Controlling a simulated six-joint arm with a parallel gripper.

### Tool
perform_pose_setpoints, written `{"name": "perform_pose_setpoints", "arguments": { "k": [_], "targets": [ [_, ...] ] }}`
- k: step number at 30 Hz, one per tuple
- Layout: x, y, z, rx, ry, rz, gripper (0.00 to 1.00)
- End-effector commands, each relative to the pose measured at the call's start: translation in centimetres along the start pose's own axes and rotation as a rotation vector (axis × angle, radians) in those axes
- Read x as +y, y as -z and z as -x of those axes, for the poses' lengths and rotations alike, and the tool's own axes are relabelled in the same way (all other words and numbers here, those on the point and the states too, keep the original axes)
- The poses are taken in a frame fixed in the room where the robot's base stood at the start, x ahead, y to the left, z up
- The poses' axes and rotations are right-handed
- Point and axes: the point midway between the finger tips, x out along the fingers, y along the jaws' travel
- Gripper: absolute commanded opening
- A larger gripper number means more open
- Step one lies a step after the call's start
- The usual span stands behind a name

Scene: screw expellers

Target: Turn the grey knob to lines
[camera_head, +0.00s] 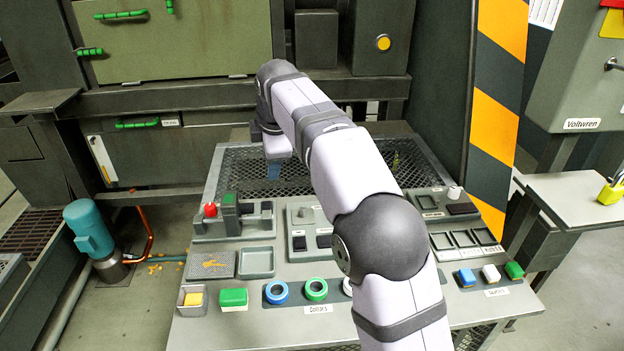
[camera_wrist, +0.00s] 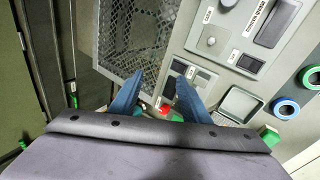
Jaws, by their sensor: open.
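A grey knob (camera_head: 305,212) sits on the middle panel (camera_head: 292,226) of the sloped console, behind two dark rectangles. A paler knob (camera_head: 454,192) stands on the right panel. In the wrist view a round grey knob (camera_wrist: 228,3) shows at the top edge, with a small round grey piece (camera_wrist: 211,41) below it; small labels beside them are too blurred to read surely. My gripper (camera_head: 273,171) is over the mesh at the back of the console, left of and behind the grey knob. Its blue fingers (camera_wrist: 158,97) are apart and empty.
A red button (camera_head: 210,210) and a green block (camera_head: 229,199) stand on the left panel. Shallow trays, blue and green rings (camera_head: 316,289) and coloured blocks line the console front. My arm crosses the middle and hides part of the console. A striped post (camera_head: 497,110) stands at right.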

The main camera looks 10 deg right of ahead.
Motion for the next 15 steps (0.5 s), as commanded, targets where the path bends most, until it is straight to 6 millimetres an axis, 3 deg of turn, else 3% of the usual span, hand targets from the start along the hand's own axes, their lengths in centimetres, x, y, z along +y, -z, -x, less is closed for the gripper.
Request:
{"name": "perform_pose_setpoints", "arguments": {
  "k": [1, 6, 15],
  "targets": [
    [0.9, -2.4, 0.8, -0.038, 0.033, -0.058, 0.43],
    [0.4, -7.4, 0.0, -0.119, 0.130, -0.285, 0.43],
    [-2.5, -11.9, -1.1, -0.232, 0.296, -0.746, 0.43]
  ]
}}
